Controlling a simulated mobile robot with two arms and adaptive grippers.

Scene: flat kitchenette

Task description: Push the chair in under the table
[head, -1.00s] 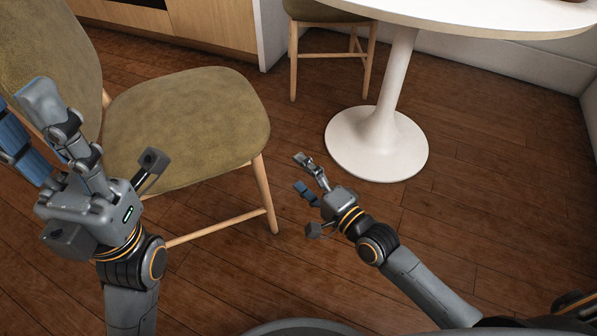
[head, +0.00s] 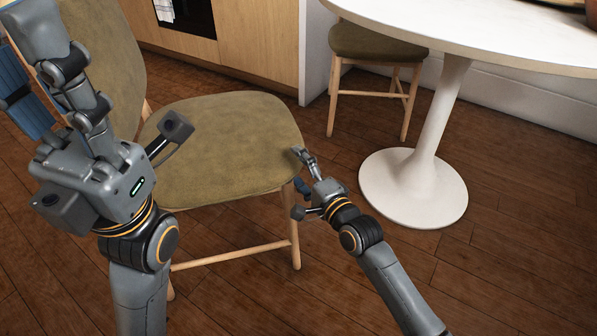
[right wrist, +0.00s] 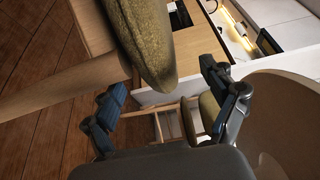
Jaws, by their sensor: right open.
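The near chair (head: 220,140) has an olive seat and pale wooden legs, and stands left of the white round table (head: 480,40), clear of it. My right gripper (head: 300,172) is open at the seat's right front corner; contact is unclear. In the right wrist view, the seat edge (right wrist: 150,45) shows between the open fingers (right wrist: 163,90). My left gripper (head: 30,65) is raised in front of the chair's backrest (head: 105,60), fingers spread and partly cut off by the picture edge. It hides part of the backrest and seat.
A second olive chair (head: 375,45) stands at the table's far side. The table's white pedestal base (head: 412,188) is on the floor right of the near chair. Wooden cabinets (head: 255,40) line the back. Bare wooden floor (head: 335,170) lies between chair and base.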

